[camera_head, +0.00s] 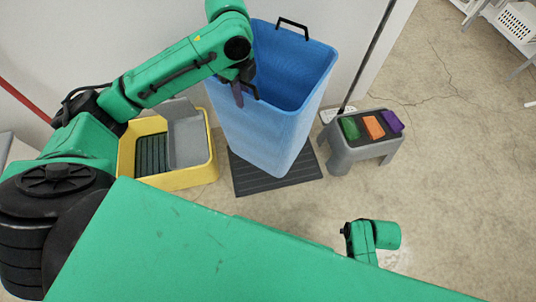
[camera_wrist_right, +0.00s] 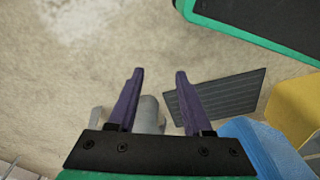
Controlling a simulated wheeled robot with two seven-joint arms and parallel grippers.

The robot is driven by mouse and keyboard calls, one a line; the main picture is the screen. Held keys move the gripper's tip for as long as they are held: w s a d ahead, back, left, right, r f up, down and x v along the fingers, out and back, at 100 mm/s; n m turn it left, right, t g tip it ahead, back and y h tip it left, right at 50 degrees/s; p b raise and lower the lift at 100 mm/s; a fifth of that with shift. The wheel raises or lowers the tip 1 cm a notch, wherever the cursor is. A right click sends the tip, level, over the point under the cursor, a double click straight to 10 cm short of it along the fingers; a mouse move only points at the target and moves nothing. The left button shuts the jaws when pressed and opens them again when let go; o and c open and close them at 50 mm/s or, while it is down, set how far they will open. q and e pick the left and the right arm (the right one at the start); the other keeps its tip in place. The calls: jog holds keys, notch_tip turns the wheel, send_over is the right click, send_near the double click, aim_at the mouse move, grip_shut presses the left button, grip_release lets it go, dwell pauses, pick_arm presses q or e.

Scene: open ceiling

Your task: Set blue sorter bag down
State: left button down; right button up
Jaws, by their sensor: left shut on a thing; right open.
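The blue sorter bag (camera_head: 265,135) is a tall, open-topped blue bin with a black handle on its far rim and another on its near left rim. My left gripper (camera_head: 244,94) is shut on the near left handle, at the bag's rim. The bag looks slightly tilted, its lower end over the black ribbed mat (camera_head: 250,184); I cannot tell whether it touches the mat. In the right wrist view the bag (camera_wrist_right: 268,150) shows at the lower right, beside the mat (camera_wrist_right: 235,98). My right gripper (camera_wrist_right: 160,74) is open and empty, apart from the bag.
A yellow mop bucket (camera_head: 205,172) with a grey wringer stands left of the mat. A grey step stool (camera_head: 343,157) with green, orange and purple cloths stands right of it. A wall is close behind. The floor at the right is mostly clear; shelving stands at the far right.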

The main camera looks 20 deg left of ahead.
pick_arm(q)
jog(key=shift+f, duration=0.35)
jog(key=b, duration=0.6)
send_over(248, 137)
notch_tip(248, 137, down, 13)
jog(key=shift+f, duration=0.1)
pick_arm(e)
notch_tip(248, 137, up, 11)
jog(key=a, duration=0.2)
pick_arm(q)
notch_tip(248, 137, down, 6)
jog(key=shift+b, duration=0.85)
pick_arm(e)
jog(key=w+a+f+n+t+y, duration=0.1)
jog(key=w+a+f+t+y, duration=0.1)
jog(key=w+a+f+t, duration=0.1)
jog(key=shift+w+a+f+y, duration=0.2)
jog(key=shift+w+a+y, duration=0.2)
jog(key=shift+w+a, duration=0.5)
jog(key=shift+s+a, duration=0.15)
jog(key=shift+s, duration=0.05)
pick_arm(q)
jog(key=c, duration=0.9)
grip_release()
jog(key=shift+f, duration=0.15)
